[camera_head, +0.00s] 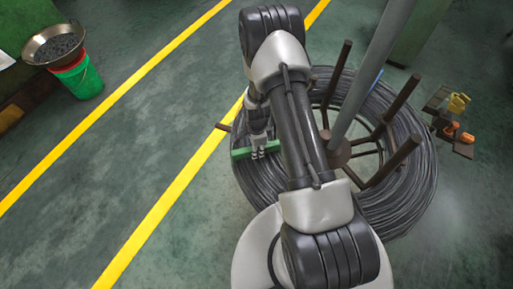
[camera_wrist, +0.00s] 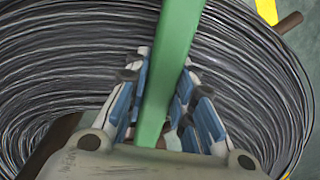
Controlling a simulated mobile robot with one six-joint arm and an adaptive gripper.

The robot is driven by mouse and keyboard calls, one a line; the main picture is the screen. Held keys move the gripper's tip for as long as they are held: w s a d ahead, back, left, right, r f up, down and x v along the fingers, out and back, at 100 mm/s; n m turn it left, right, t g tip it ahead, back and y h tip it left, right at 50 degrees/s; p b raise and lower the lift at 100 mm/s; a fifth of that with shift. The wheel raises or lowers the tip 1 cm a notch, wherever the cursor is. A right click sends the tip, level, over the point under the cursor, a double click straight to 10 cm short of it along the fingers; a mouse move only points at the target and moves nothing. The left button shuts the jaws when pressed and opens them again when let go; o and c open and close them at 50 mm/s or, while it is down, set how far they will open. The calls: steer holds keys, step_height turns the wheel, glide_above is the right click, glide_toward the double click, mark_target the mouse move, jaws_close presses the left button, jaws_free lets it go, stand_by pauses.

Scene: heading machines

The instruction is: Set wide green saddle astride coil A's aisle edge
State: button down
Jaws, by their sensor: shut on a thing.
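The green saddle (camera_head: 241,154) shows as a bar over the left edge of the wire coil (camera_head: 398,213) in the head view. In the wrist view the saddle (camera_wrist: 178,50) runs up between my fingers, with the coil (camera_wrist: 75,60) beneath it. My gripper (camera_head: 259,153) is shut on the saddle, and its blue-padded fingers (camera_wrist: 160,100) stand either side of it. I cannot tell whether the saddle touches the coil. Its underside is hidden, and my arm covers part of the coil.
Brown posts (camera_head: 403,155) and a grey pole (camera_head: 371,72) rise from the coil's stand. A small rack (camera_head: 462,149) with yellow and orange items is at the right. A green bucket (camera_head: 80,80) under a pan (camera_head: 52,46) is upper left. The floor between yellow lines is clear.

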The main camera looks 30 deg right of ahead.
steer(key=shift+f, duration=0.45)
steer(key=c, duration=1.3)
jaws_free()
steer(key=shift+r, duration=0.15)
step_height(320, 180, up, 12)
steer(key=shift+f, duration=0.2)
step_height(320, 180, up, 7)
steer(key=p, duration=0.4)
steer(key=shift+r, duration=0.1)
